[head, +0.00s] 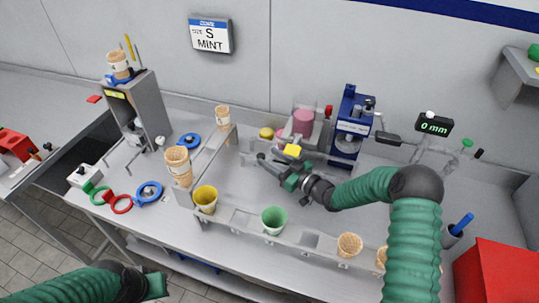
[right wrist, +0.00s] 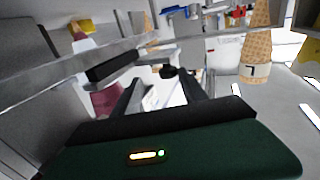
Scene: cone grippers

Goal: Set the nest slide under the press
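A blue upright machine (head: 350,125) with a black side lever (head: 388,138) stands by the back wall and looks like the press. My right gripper (head: 264,162) is in front of it and to its left, low over the bench. In the right wrist view its dark fingers (right wrist: 160,92) are apart with nothing clearly between them. A black bar (right wrist: 112,67) lies just beyond them.
A low rail (head: 310,240) with yellow and green cups and cones runs along the front. A raised rack (head: 212,160) with cones stands left of my right gripper. A grey stand (head: 150,100) is further left. A display (head: 433,124) reads 0 mm. A red box (head: 498,285) sits bottom right.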

